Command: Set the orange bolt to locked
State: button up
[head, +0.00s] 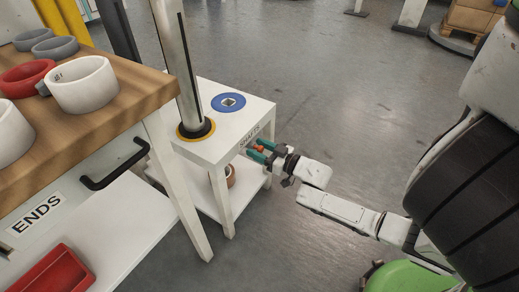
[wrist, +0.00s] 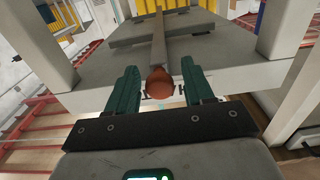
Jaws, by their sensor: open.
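The orange bolt (wrist: 159,84) shows as a rounded knob between the two teal fingers of my gripper (wrist: 160,92) in the wrist view. The fingers are open, one on each side, with gaps to the knob. In the head view my gripper (head: 262,152) is at the front side of the small white stand (head: 235,101), and the orange bolt (head: 260,149) shows as a small spot between the fingers. Whether the bolt is locked cannot be told.
A tape roll (head: 231,176) is on the stand's lower shelf. Grey floor lies open beyond.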

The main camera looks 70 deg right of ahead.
jog(key=shift+s, duration=0.1)
jog(key=p+v, duration=0.3)
jog(key=v, duration=0.7)
jog(key=shift+s, duration=0.25)
jog(key=shift+a, duration=0.15)
